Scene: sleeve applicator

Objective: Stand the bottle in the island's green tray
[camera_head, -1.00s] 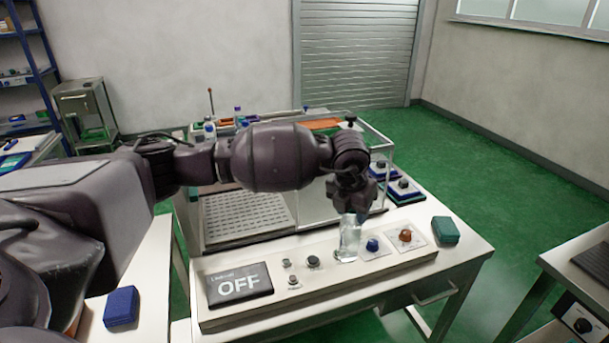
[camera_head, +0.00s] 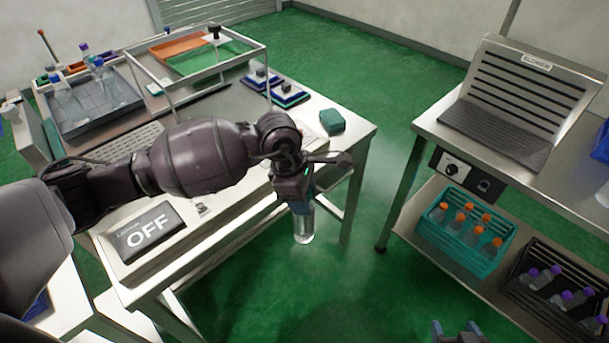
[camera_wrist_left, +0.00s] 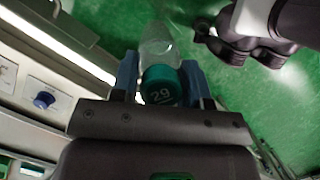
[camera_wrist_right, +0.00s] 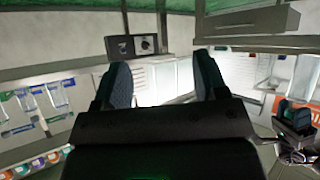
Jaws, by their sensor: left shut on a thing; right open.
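A clear bottle (camera_head: 303,228) hangs roughly upright below my left gripper (camera_head: 299,203), in the air past the workbench's front edge, over the green floor. My left gripper is shut on its top end. In the left wrist view the bottle (camera_wrist_left: 158,45) has a teal cap marked 29 between the fingers (camera_wrist_left: 160,80). A flat green tray-like area (camera_head: 205,58) lies beside an orange one inside the clear-walled frame on the bench; I cannot tell whether it is the named tray. My right gripper (camera_head: 458,330) barely shows at the bottom edge; in the right wrist view its fingers (camera_wrist_right: 163,80) are apart and empty.
A teal crate (camera_head: 428,231) of orange-capped bottles and a dark crate (camera_head: 515,292) of purple-capped ones stand on the right table's lower shelf. A grey tray (camera_head: 75,124) with bottles is at left. Open floor separates bench and right table.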

